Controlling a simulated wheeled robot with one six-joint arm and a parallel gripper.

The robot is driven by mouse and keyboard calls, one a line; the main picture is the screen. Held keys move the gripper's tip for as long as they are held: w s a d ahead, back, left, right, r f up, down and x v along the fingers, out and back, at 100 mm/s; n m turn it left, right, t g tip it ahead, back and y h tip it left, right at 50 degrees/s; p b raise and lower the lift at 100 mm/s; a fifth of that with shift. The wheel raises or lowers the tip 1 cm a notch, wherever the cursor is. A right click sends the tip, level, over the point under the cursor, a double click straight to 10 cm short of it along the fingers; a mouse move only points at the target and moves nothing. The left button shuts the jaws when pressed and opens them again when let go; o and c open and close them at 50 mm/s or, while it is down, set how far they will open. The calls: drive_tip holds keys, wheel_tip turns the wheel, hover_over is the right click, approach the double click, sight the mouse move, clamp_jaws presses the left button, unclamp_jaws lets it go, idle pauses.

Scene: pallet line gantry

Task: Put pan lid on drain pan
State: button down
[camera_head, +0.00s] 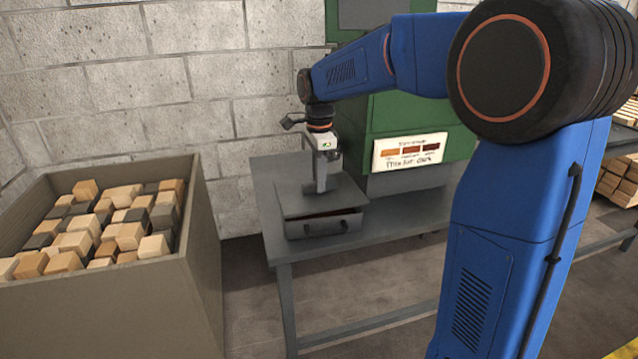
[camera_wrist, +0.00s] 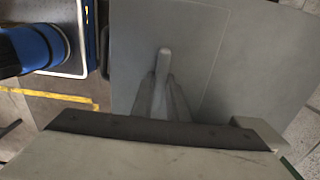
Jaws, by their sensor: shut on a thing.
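The pan lid (camera_head: 296,203) is a flat grey plate over the drain pan (camera_head: 305,230), a shallow grey box on the grey metal table. The pan has a dark handle on its front wall. A dark reddish gap shows between the lid and the pan's front rim, so the lid does not look flush there. My gripper (camera_head: 322,186) points down above the lid and is shut on its upright handle. In the wrist view my gripper (camera_wrist: 162,90) pinches the handle, whose rounded end (camera_wrist: 164,54) sticks out past the fingers. The lid (camera_wrist: 130,30) hides the pan there.
The table (camera_head: 385,213) has bare top to the right of the pan. A green machine with a sign (camera_head: 410,151) stands behind it. A large bin (camera_head: 130,310) of wooden blocks stands at the left. A block wall closes the back.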

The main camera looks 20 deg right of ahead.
drive_tip(key=shift+f, duration=0.55)
drive_tip(key=shift+f, duration=0.1)
drive_tip(key=c, duration=1.7)
unclamp_jaws()
drive_tip(key=shift+c, duration=0.2)
wheel_tip(320, 180, up, 12)
drive_tip(key=s+d+n+t, duration=0.1)
drive_tip(key=s+d+n, duration=0.25)
drive_tip(key=s, duration=0.55)
drive_tip(key=s+d+f+n+t, duration=0.1)
drive_tip(key=s+f+n+t, duration=0.1)
drive_tip(key=s+f+n, duration=0.5)
drive_tip(key=s+d+f+n+t, duration=0.1)
drive_tip(key=s+f+n, duration=0.6)
drive_tip(key=s, duration=1)
drive_tip(key=shift+s+d+f+t, duration=0.25)
drive_tip(key=shift+d+t, duration=0.15)
drive_tip(key=shift+d, duration=0.35)
